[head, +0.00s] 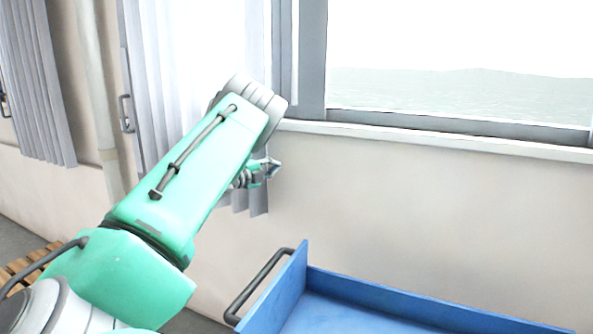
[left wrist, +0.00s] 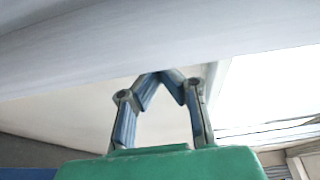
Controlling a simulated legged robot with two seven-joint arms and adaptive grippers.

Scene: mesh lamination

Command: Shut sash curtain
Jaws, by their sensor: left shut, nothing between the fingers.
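The pale grey pleated sash curtain (head: 170,70) hangs over the left part of the window (head: 450,95). Its lower folds show below my left arm, and its middle is hidden behind the arm. The window's right part is uncovered. My left gripper (head: 272,168) is at the curtain's right edge near its lower end, below the sill. In the left wrist view the fingertips (left wrist: 160,74) meet and are shut on nothing. A pale curtain fold (left wrist: 120,40) spans the top of that view, close to the fingertips; I cannot tell whether they touch. My right gripper is not in view.
A blue cart or tray (head: 365,295) with a dark handle (head: 262,285) stands at the bottom right, below the sill (head: 440,142). Another grey curtain (head: 38,90) hangs at the far left, beside a pale pipe (head: 97,90). The wall right of the gripper is clear.

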